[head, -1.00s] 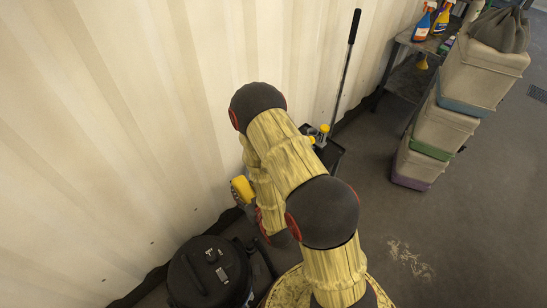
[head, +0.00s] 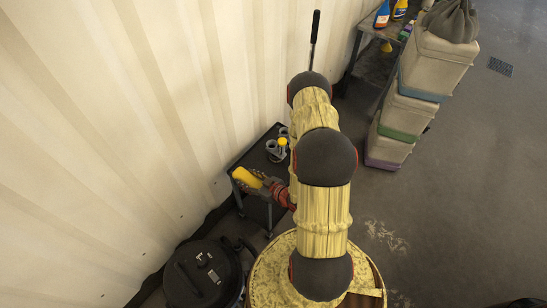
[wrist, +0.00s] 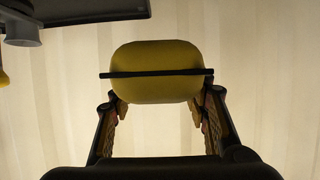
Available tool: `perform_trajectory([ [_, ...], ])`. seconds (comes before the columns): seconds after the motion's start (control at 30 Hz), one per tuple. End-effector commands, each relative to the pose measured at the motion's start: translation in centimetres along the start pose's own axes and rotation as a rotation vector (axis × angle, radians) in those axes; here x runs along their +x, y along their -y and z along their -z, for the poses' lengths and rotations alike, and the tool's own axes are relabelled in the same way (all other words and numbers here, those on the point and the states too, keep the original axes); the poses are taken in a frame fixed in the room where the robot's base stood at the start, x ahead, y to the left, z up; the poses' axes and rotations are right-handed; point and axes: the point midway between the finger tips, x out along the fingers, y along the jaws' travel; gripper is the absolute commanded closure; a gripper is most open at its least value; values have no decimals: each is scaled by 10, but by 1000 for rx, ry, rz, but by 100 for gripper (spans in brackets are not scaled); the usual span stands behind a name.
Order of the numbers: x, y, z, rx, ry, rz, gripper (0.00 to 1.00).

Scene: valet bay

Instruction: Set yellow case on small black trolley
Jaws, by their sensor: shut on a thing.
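The yellow case (head: 247,178) is held in my gripper (head: 268,186), in front of the near left edge of the small black trolley (head: 250,158) as the head view shows it. I cannot tell its height over the trolley. In the wrist view the case (wrist: 155,60), with a dark band across it, sits between the two fingers of my gripper (wrist: 157,104), which are shut on it. The trolley also shows as a dark slab at the top left of the wrist view (wrist: 95,12), apart from the case. My arm hides the trolley's right side in the head view.
Grey and yellow items (head: 277,148) stand on the trolley's top. A pale ribbed wall (head: 130,120) runs along the left. A black round vacuum (head: 203,272) stands at bottom left. Stacked grey bins (head: 411,108) and a shelf (head: 372,60) are at right. Open floor lies at right.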

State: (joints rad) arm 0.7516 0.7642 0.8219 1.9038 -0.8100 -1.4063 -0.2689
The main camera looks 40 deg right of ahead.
Motion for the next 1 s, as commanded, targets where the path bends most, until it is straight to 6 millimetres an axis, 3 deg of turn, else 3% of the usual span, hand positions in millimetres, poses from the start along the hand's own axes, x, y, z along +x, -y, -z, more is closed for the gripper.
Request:
perform_trajectory([
  [0.2, 2, -16, -5, -5, -6, 3, 81],
  [0.57, 46, -88, -26, -7, -6, 2, 81],
  [0.7, 63, -105, -47, -4, -4, 4, 81],
  [1.0, 80, -125, -64, -4, -4, 3, 81],
])
